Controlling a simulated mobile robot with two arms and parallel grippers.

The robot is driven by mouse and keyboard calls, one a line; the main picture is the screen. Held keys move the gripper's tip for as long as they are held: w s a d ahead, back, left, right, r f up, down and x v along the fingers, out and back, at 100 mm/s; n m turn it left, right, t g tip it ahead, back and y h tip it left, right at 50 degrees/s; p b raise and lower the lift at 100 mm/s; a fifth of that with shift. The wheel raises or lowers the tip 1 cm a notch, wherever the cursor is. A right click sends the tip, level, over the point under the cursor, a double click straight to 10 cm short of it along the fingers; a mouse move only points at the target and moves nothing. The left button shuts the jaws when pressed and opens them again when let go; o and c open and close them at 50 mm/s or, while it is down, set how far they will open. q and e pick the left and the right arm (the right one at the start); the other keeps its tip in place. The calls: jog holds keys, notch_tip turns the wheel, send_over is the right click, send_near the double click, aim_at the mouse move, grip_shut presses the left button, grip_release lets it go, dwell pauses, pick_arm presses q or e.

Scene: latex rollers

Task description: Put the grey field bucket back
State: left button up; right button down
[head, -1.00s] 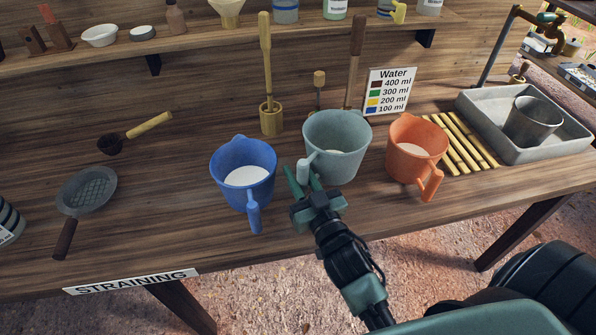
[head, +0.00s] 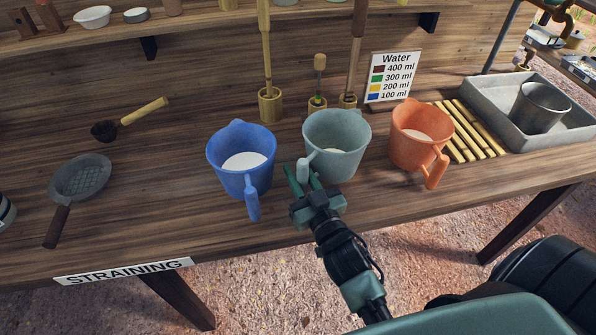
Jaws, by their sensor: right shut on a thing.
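The grey field bucket (head: 345,146) is a grey-green jug with a side handle, upright at the middle of the bench. A little pale content shows inside it. My right gripper (head: 304,180) is at the bucket's handle, on its near left side, and shut on it. The fingertips are partly lost against the handle. I cannot tell whether the bucket's base touches the bench. My left gripper is not in view.
A blue bucket (head: 239,176) with white content stands close left, an orange bucket (head: 411,152) close right. Behind are bamboo holders (head: 270,105), a water sign (head: 393,77), yellow slats (head: 460,143) and a grey basin (head: 482,113). Clear bench lies left, before the strainer (head: 80,178).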

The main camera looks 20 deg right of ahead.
jog(key=shift+f, duration=0.15)
jog(key=shift+f+b, duration=0.5)
jog(key=c, duration=1.2)
grip_release()
jog(key=shift+r, duration=0.1)
jog(key=shift+o, duration=0.4)
jog(key=s, duration=0.5)
jog(key=s+b, duration=0.1)
jog(key=s, duration=0.1)
jog(key=shift+s+a+f, duration=0.1)
jog(key=shift+s+f, duration=0.2)
jog(key=shift+s, duration=0.1)
